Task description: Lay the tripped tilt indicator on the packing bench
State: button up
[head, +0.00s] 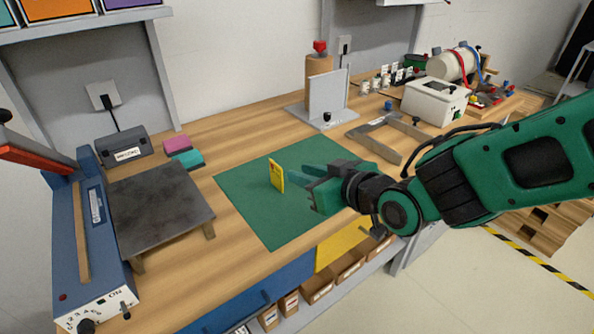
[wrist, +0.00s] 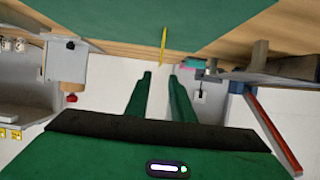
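The tilt indicator, a thin yellow plate (head: 277,174), stands upright on a green mat (head: 248,205) on the wooden packing bench (head: 238,140). In the wrist view the yellow plate (wrist: 163,45) shows edge-on, its end at the mat's edge in that picture. My green gripper (head: 304,190) is low over the mat, just right of the plate. In the wrist view my gripper's fingers (wrist: 160,88) are apart with nothing between them. The plate lies beyond the fingertips, roughly in line with the gap. The plate's markings are too small to read.
A dark plate on a blue machine (head: 95,240) stands at the left. Pink and teal blocks (head: 183,152) lie behind the mat. A grey stand (head: 328,95) and a grey U-shaped frame (head: 385,132) stand behind my arm. The mat around the yellow plate is clear.

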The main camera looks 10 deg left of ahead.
jog(key=shift+s+d+r, duration=0.1)
jog(key=shift+s, duration=0.05)
jog(key=w+d+f+m+h, duration=0.1)
jog(key=w+d+m+h, duration=0.15)
jog(key=d, duration=0.85)
jog(key=w+d+f+m+h, duration=0.2)
jog(key=w+d+h, duration=0.15)
jog(key=d, duration=0.75)
jog(key=s+d+f+m+g+h, duration=0.1)
jog(key=s+d+m+g+h, duration=0.15)
jog(key=d, duration=0.65)
jog(key=s+d+m+g+h, duration=0.15)
jog(key=s+d, duration=0.25)
jog(key=d, duration=0.5)
jog(key=s+d+m+g, duration=0.2)
jog(key=s+d+m, duration=0.2)
jog(key=s, duration=0.6)
jog(key=s+d+m+g, duration=0.3)
jog(key=s+d, duration=0.4)
jog(key=s, duration=0.3)
jog(key=shift+s+r+m, duration=0.2)
jog(key=shift+r+m, duration=0.25)
